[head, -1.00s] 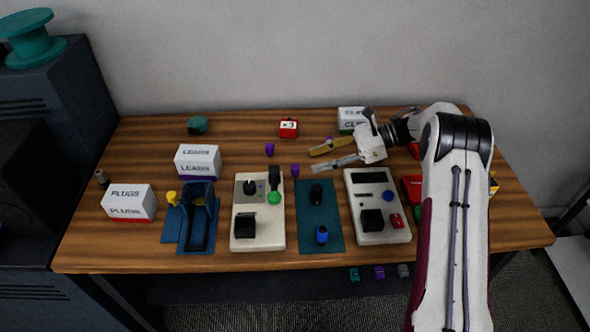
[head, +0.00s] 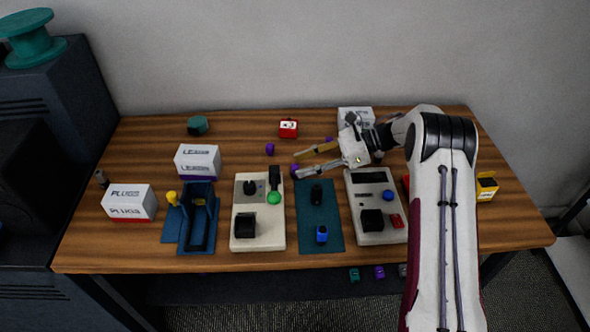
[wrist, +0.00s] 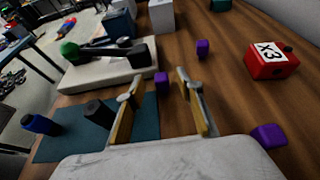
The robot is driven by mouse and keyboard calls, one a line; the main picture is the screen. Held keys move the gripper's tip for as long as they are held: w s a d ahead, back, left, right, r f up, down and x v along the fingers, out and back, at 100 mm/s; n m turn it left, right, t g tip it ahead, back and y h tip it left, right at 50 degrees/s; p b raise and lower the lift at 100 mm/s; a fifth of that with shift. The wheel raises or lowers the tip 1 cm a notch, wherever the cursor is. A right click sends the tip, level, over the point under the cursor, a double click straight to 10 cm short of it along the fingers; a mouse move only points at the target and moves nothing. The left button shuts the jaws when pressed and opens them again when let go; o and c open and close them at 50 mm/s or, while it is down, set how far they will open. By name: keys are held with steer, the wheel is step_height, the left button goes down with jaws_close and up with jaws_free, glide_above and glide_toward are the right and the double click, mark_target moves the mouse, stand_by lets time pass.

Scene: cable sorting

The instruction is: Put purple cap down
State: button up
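Several small purple caps lie on the wooden table. One purple cap (head: 295,167) is just right of the first white panel, by my fingertips; in the wrist view this cap (wrist: 162,79) appears between the two fingertips. Another purple cap (head: 270,150) lies farther back and also shows in the wrist view (wrist: 203,47). A third purple cap (head: 329,139) is behind my gripper, at lower right in the wrist view (wrist: 268,136). My gripper (head: 297,164) is open, fingers apart and pointing left. I cannot tell whether a finger touches the nearest cap.
A teal mat (head: 330,232) with a black and a blue part lies in front of my gripper. White panels (head: 260,236) and (head: 381,233) flank it. A red X3 block (head: 288,128) stands behind. A LEADS box (head: 198,160) is left. Free table lies at the back left.

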mark_target(296, 166)
steer(key=shift+x, duration=1.65)
steer(key=c, duration=1)
steer(key=shift+r, duration=5)
